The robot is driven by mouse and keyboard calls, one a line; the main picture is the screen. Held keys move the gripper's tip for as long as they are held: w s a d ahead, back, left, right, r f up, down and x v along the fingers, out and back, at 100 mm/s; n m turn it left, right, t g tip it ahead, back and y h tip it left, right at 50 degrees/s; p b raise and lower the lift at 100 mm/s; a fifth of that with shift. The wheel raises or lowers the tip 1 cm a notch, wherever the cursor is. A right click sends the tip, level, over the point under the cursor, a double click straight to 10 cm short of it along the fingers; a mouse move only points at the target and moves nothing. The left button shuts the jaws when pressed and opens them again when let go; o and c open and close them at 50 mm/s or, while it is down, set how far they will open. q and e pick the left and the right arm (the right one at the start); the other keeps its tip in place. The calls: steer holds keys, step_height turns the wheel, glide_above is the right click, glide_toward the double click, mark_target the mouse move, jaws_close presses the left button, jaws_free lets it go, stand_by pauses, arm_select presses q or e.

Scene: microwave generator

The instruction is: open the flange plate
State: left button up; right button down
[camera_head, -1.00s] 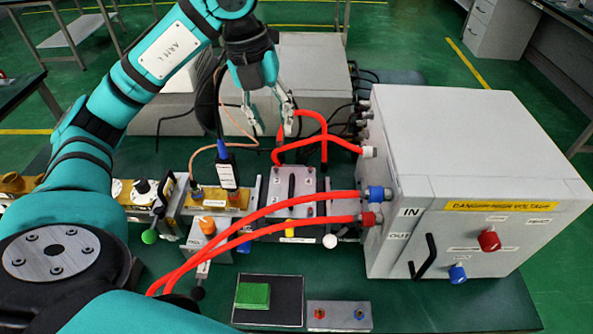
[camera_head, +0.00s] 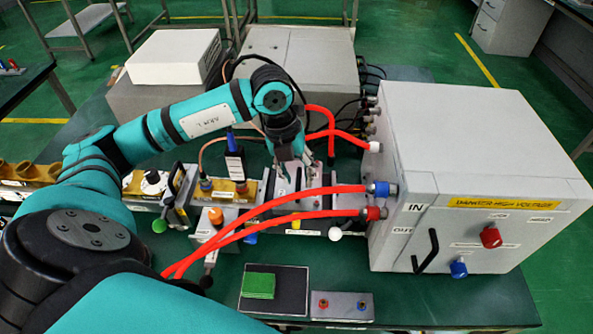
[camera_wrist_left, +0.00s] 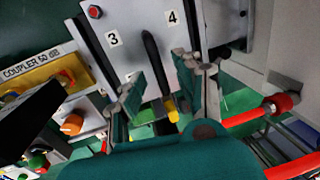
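The flange plate (camera_head: 318,180) is a light grey plate in the waveguide line left of the big white cabinet. In the left wrist view the plate (camera_wrist_left: 139,22) bears the labels 3 and 4 and a black bar handle (camera_wrist_left: 152,58). My left gripper (camera_head: 292,158) is over the plate and hides part of it. In the left wrist view my left gripper (camera_wrist_left: 160,85) is open, with one finger on each side of the handle. I cannot tell whether either finger touches it. My right gripper is not in view.
Red hoses (camera_head: 290,205) run from the white cabinet (camera_head: 470,140) across the bench, close to the plate. A coupler with a black connector (camera_head: 235,165) stands left of the plate. A green block (camera_head: 258,286) lies on a black pad in front.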

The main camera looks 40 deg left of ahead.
arm_select(q)
steer(key=shift+c, duration=0.5)
jaws_close()
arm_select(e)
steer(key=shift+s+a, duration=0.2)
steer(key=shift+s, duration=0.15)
arm_select(q)
steer(key=shift+r, duration=0.1)
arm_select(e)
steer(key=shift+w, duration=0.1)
